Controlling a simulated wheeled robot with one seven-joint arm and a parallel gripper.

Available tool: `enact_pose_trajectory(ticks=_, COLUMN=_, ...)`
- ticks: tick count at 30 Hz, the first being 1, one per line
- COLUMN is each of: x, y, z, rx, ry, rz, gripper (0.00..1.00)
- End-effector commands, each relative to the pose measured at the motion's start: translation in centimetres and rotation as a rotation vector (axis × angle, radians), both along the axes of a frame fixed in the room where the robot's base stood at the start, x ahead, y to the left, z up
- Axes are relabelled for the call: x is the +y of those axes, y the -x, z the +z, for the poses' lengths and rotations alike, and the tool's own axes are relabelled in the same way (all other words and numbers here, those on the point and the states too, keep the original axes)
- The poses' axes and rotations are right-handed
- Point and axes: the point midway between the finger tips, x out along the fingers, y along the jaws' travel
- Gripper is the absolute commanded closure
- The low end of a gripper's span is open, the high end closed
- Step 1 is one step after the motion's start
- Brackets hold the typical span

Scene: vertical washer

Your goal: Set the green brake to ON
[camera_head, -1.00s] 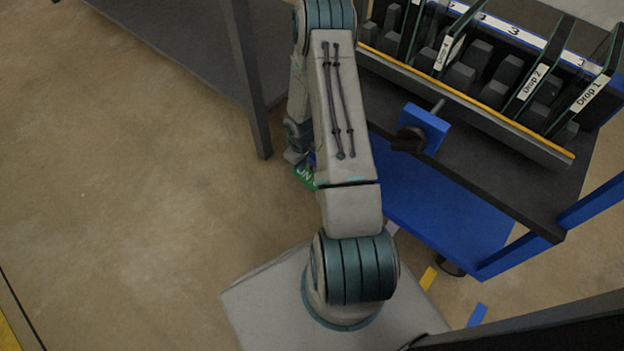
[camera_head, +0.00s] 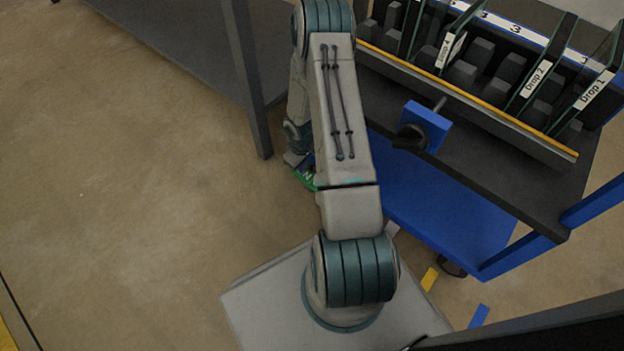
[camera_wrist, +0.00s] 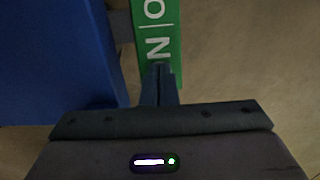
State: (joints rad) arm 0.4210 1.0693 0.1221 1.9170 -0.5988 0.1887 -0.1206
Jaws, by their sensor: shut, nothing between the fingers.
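The green brake (camera_head: 304,180) is a green bar with white lettering, low beside the blue cart; my arm hides part of it in the head view. In the wrist view the green brake (camera_wrist: 172,45) runs up from the fingertips, showing a sideways "N", a line and part of an "O". My gripper (camera_wrist: 160,72) is shut and empty, its tips over the near end of the bar by the "N". I cannot tell whether they touch it. In the head view my gripper (camera_head: 307,166) is mostly hidden behind my arm.
The blue cart shelf (camera_head: 440,205) lies right of the brake, with a blue clamp block (camera_head: 424,127) above it. A rack with labelled dividers (camera_head: 535,82) is on top. A dark table leg (camera_head: 247,80) stands to the left. Open floor (camera_head: 130,190) lies further left.

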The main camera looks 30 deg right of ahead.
Motion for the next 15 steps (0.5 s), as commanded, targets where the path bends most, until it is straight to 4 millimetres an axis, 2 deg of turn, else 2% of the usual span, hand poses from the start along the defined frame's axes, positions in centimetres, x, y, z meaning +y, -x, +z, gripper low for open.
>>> enact_pose_trajectory(ticks=15, x=-0.04, y=0.16, z=-0.97, rx=0.004, ry=0.0, rz=-0.001, gripper=1.0)
